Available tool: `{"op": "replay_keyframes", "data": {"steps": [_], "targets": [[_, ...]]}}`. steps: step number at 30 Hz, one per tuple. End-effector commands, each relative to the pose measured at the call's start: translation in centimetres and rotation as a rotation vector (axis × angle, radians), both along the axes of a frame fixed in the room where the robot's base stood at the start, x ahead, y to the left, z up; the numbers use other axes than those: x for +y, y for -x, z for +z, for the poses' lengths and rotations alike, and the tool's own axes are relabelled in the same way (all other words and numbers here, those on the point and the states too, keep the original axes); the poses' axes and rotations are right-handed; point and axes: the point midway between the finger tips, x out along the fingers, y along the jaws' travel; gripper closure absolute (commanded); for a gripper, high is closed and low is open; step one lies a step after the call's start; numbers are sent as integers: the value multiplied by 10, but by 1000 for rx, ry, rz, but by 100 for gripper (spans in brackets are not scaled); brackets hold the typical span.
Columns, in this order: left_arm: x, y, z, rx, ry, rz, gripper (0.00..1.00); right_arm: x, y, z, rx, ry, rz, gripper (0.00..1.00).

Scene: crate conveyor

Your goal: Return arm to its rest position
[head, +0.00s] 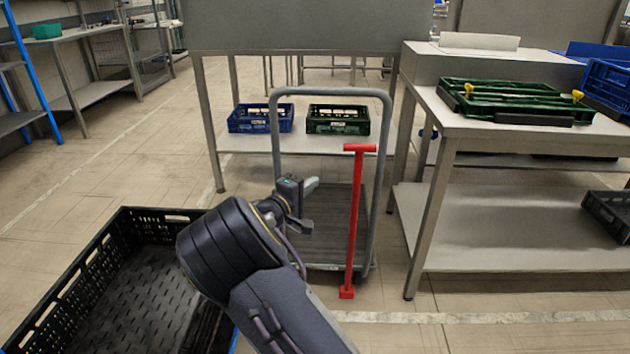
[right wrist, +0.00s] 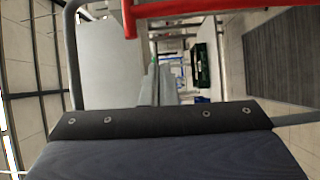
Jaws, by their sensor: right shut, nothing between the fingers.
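My right arm reaches up from the bottom middle of the head view, and its gripper (head: 308,186) is in front of the trolley. The gripper is shut and empty; its grey fingers also show in the right wrist view (right wrist: 157,85). A red T-shaped bar (head: 356,220) stands upright just right of the gripper, apart from it in the head view. The red bar also crosses the top of the right wrist view (right wrist: 200,8). My left gripper is not in view.
A grey trolley (head: 386,170) with a tall handle stands ahead. A black crate (head: 82,280) is at lower left. A steel table (head: 445,125) at right bears a green crate (head: 515,98). Blue (head: 260,124) and green crates (head: 338,127) sit on a shelf behind.

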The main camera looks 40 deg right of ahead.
Motion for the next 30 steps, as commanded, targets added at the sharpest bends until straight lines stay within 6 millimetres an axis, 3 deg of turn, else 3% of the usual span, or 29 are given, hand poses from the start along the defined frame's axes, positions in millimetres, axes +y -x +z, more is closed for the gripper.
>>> {"op": "replay_keyframes", "data": {"steps": [10, 14, 18, 21, 25, 30], "targets": [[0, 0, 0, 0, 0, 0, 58, 0, 0, 0, -1, -1, 0, 100], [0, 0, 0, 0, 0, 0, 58, -10, 15, -10, 0, -70, -41, 100], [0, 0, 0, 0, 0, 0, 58, -30, 71, -46, 5, -340, -179, 100], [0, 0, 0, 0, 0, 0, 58, -23, 121, -78, 7, -617, -279, 100], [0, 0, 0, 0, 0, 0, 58, 12, 174, -101, 0, -971, -341, 100], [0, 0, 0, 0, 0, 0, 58, 79, 228, -96, -37, -1376, -313, 100]]}}
